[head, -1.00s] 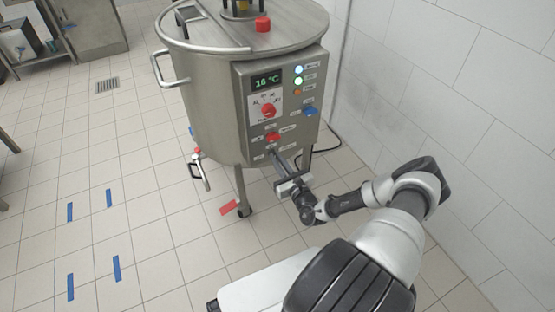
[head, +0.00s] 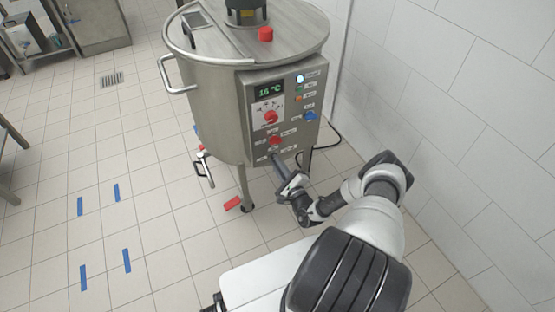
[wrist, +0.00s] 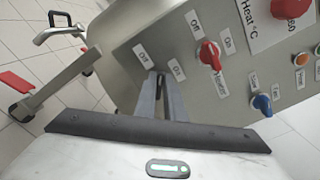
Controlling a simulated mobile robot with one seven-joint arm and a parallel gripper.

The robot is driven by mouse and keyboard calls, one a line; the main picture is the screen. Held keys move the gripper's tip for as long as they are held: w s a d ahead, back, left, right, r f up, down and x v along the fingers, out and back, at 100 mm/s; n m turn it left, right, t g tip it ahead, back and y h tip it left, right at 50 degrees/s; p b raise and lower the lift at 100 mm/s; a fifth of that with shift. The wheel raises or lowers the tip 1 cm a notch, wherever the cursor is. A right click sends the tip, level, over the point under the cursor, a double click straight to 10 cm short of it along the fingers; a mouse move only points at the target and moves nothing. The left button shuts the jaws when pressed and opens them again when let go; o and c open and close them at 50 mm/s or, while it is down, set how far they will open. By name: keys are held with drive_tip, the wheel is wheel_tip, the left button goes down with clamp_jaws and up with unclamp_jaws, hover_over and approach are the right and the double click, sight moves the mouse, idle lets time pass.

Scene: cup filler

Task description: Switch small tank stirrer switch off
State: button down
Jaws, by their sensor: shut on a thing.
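The steel tank (head: 218,125) carries a control panel (head: 252,133) on its front. In the wrist view the fingers of my gripper (wrist: 160,80) reach the panel between two small labels near its lower edge. My gripper (head: 275,158) is shut at that spot, on what appears to be the stirrer switch. The fingers hide the switch, so its position cannot be seen. A red switch (wrist: 209,55) with Off and On labels sits right of the fingers, and also shows in the head view (head: 275,140). A blue switch (wrist: 262,104) is farther right.
A red dial (head: 270,117) sits under the 16 °C display (head: 270,91). A white lamp (head: 300,79) is lit. A valve (head: 204,170) and wheeled legs are below the tank. A tiled wall (head: 440,120) stands close on the right.

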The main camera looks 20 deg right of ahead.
drive_tip(key=shift+a+f+n+p, duration=0.15)
drive_tip(key=shift+n+p, duration=0.6)
drive_tip(key=shift+n, duration=1.15)
drive_tip(key=shift+d+f+n+p, duration=0.2)
drive_tip(key=shift+n+p, duration=0.5)
drive_tip(key=shift+n, duration=1.2)
drive_tip(key=shift+f, duration=0.1)
drive_tip(key=c, duration=1.8)
unclamp_jaws()
drive_tip(key=shift+c, duration=0.2)
drive_tip(key=shift+s, duration=0.15)
